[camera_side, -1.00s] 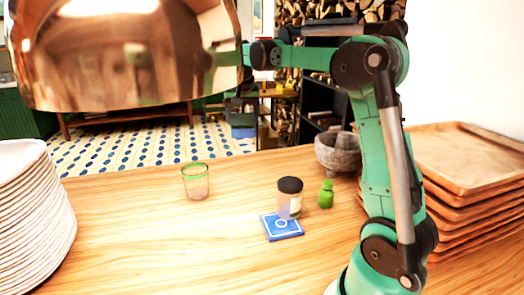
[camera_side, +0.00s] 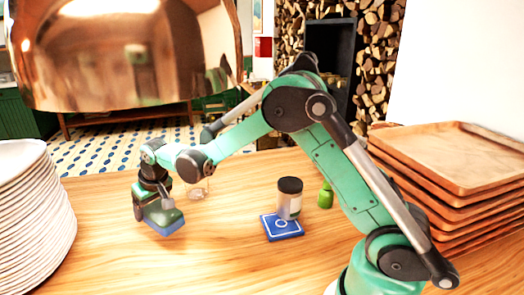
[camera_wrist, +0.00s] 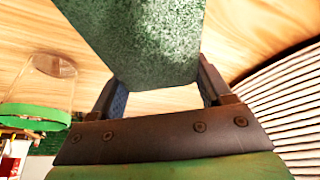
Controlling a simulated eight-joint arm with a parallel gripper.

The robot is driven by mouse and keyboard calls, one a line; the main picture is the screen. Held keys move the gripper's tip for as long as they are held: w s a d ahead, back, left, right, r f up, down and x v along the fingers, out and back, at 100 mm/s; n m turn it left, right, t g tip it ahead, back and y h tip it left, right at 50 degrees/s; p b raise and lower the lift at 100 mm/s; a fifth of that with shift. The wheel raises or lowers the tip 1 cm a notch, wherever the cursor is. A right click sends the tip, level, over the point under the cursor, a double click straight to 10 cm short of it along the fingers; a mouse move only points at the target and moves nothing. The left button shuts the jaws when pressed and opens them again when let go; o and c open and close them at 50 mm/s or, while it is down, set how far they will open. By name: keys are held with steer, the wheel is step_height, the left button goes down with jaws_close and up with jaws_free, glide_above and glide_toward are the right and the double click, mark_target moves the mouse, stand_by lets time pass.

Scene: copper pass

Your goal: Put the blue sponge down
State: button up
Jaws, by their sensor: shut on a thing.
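My gripper (camera_side: 158,203) is at the left of the wooden table, pointing down and shut on the blue sponge (camera_side: 166,229). The sponge has a blue lower part and a green rough top, and looks slightly tilted. It is low over the table, and I cannot tell whether its underside touches the wood. In the wrist view the sponge's green speckled face (camera_wrist: 150,45) sits between the two fingers of my gripper (camera_wrist: 160,90) and hides the table behind it.
A green-rimmed glass (camera_side: 198,190) stands close behind my gripper. Plates (camera_side: 35,220) are stacked left, wooden trays (camera_side: 465,165) right. A copper lamp (camera_side: 130,60) hangs above. Front table is clear.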

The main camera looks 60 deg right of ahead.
mark_target(139, 237)
steer(key=a, duration=0.2)
steer(key=a+f+n, duration=0.1)
steer(key=shift+w+y, duration=0.3)
steer(key=shift+w, duration=0.05)
steer(key=shift+w+a+f, duration=0.1)
steer(key=shift+a+f, duration=0.2)
steer(key=shift+a, duration=0.05)
steer(key=shift+f, duration=1.3)
steer(key=shift+f, duration=0.1)
steer(key=o, duration=1.2)
steer(key=shift+c, duration=0.2)
